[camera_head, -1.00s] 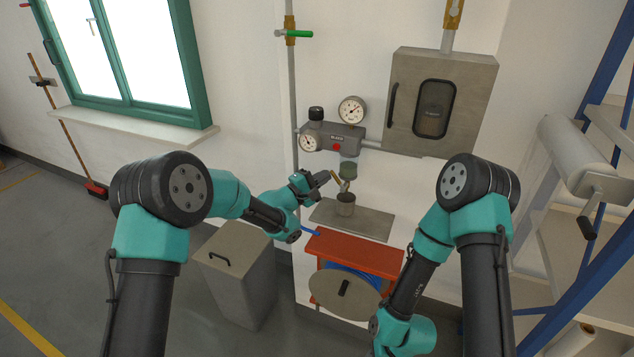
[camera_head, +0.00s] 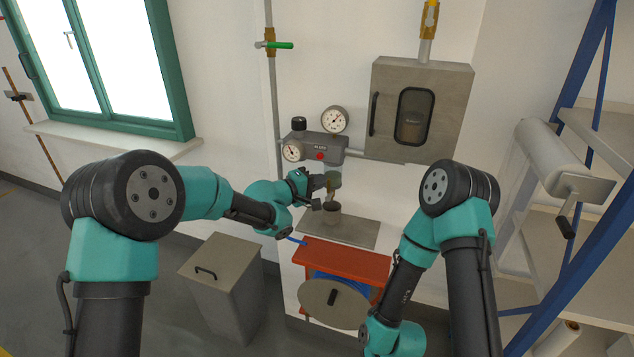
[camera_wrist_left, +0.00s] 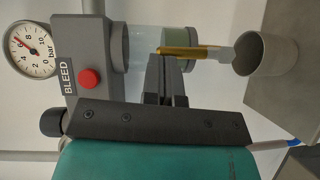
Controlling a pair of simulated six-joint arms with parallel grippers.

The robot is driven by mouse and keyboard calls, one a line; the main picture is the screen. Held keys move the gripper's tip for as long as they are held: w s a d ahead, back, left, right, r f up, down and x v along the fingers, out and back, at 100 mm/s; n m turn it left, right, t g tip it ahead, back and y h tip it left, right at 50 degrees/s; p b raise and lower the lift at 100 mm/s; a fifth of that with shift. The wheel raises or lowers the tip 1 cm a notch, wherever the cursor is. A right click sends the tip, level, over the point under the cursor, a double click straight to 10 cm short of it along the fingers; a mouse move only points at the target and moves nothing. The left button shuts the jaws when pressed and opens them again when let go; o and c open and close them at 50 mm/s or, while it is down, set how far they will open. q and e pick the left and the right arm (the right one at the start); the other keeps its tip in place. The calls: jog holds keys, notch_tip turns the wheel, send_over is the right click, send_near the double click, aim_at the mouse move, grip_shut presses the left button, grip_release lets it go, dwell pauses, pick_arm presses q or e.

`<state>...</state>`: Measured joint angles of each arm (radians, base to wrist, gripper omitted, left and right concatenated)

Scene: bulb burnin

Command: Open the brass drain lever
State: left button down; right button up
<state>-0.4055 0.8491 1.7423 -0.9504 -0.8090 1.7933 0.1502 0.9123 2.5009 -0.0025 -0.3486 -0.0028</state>
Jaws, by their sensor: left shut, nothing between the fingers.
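In the head view my left gripper (camera_head: 322,187) is beside the bowl, just above the cup (camera_head: 332,212), and largely hides the lever. My right gripper is out of view; only its arm shows at lower right.
The regulator with gauges and a red BLEED button (camera_head: 320,156) is on the wall above. A grey cabinet (camera_head: 418,100) hangs to its right. A grey plate (camera_head: 350,235) lies under the cup. A red stand (camera_head: 345,262) and a grey bin (camera_head: 222,285) are below.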

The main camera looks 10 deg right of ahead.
pick_arm(q)
jog(key=shift+a, duration=0.1)
dwell(0.4)
jog(key=v, duration=1)
jog(key=shift+r, duration=0.2)
jog(key=shift+s, duration=0.1)
jog(key=s+a+f+y, duration=0.35)
jog(key=a+f, duration=0.45)
jog(key=f, duration=0.5)
jog(key=s+a+f+y, duration=0.35)
jog(key=a+f, duration=0.55)
jog(key=f, duration=0.3)
jog(key=s+a+f+g+y, duration=0.1)
jog(key=s+a+f, duration=0.3)
jog(key=s, duration=0.4)
jog(key=s+a+f+m+g+y, duration=0.1)
jog(key=s+a+f+g+y, duration=0.1)
jog(key=s+f, duration=0.4)
jog(key=s+a+f+m+g+y, duration=0.1)
jog(key=s+a+f+g, duration=0.2)
jog(key=s, duration=0.8)
notch_tip(320, 180, down, 2)
jog(key=a, duration=0.2)
jog(key=shift+a+f+y, duration=0.15)
jog(key=shift+a+y, duration=0.25)
